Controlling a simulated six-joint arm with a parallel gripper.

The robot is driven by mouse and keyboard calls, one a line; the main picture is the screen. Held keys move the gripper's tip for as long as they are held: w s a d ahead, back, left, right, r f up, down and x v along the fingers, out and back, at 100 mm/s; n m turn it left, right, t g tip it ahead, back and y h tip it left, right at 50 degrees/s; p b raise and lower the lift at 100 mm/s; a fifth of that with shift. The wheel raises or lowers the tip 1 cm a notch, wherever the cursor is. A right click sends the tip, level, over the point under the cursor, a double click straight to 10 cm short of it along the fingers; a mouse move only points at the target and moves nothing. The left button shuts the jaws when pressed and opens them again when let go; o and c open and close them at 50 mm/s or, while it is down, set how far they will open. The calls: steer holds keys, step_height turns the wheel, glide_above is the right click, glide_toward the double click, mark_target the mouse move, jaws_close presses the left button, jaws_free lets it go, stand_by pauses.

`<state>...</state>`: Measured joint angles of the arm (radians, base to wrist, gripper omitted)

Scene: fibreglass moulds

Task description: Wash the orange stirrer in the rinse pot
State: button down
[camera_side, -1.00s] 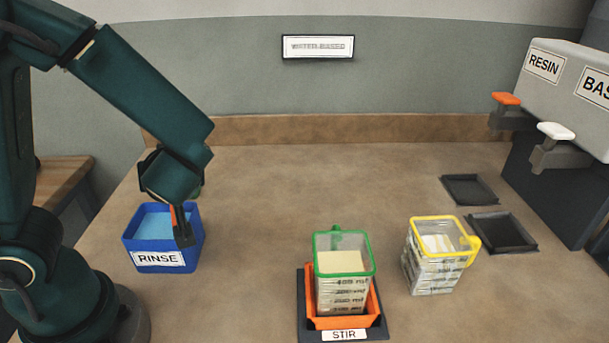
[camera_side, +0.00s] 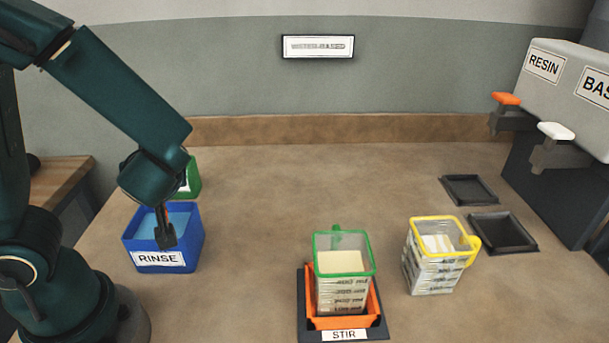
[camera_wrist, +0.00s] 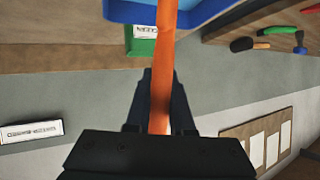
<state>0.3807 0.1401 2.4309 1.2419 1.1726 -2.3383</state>
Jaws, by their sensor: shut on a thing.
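My gripper (camera_side: 165,236) is over the blue rinse pot (camera_side: 192,252), which holds light blue liquid. In the wrist view, the gripper (camera_wrist: 158,100) is shut on the orange stirrer (camera_wrist: 163,62). The stirrer runs from between the fingers toward the pot, whose blue rim (camera_wrist: 128,14) shows at the top of that view.
A green container (camera_side: 192,180) stands behind the pot. A green-rimmed cup (camera_side: 345,290) of cream material sits in the orange STIR holder (camera_side: 345,322). A yellow-rimmed cup (camera_side: 435,272) stands to its right. Dispensers and dark trays (camera_side: 502,233) are at right.

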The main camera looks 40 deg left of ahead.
stand_by(0.3)
step_height(320, 180, up, 7)
steer(key=w, duration=0.1)
steer(key=shift+w+f, duration=0.15)
steer(key=shift+f, duration=0.05)
stand_by(0.5)
steer(key=shift+a, duration=0.1)
stand_by(0.5)
steer(key=shift+r, duration=2.5)
